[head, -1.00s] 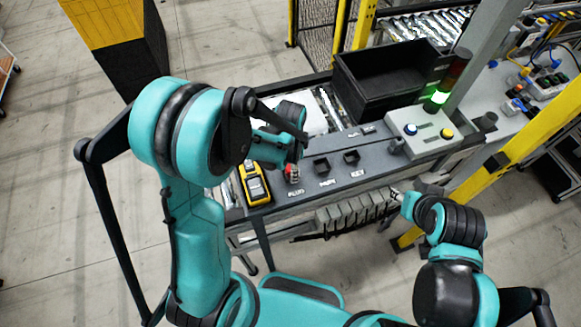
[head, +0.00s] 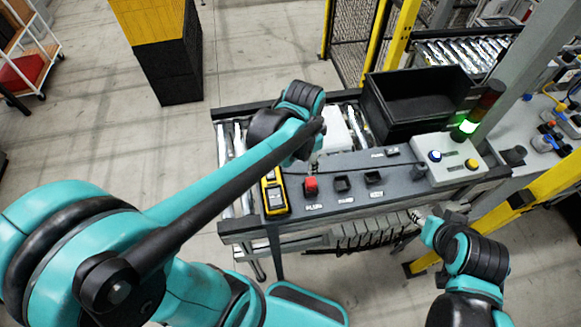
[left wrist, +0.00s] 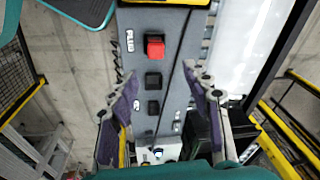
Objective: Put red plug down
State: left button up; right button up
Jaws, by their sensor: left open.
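The red plug (head: 311,186) sits at the leftmost square holder on the grey fixture panel (head: 350,205), beside a label reading PLUG. It also shows in the left wrist view (left wrist: 155,46), upright, with nothing gripping it. My left gripper (left wrist: 164,88) is open and empty, its purple-grey fingers spread wide on either side of the panel. In the head view it is mostly hidden behind my left arm, just above and behind the plug. My right gripper (head: 416,216) is at the panel's front edge on the right, too small to tell its state.
Two dark empty square holders (head: 342,184) sit right of the plug. A yellow handheld device (head: 274,193) lies left of it. A black bin (head: 415,98), a button box (head: 447,160) and a lit green signal light (head: 467,127) stand further right.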

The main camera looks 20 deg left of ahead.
pick_arm(q)
jog(key=s+a+r+n+t, duration=0.3)
jog(key=s+n+t, duration=0.2)
jog(key=s+n, duration=0.3)
jog(key=shift+a+r, duration=0.15)
jog(key=shift+r, duration=0.2)
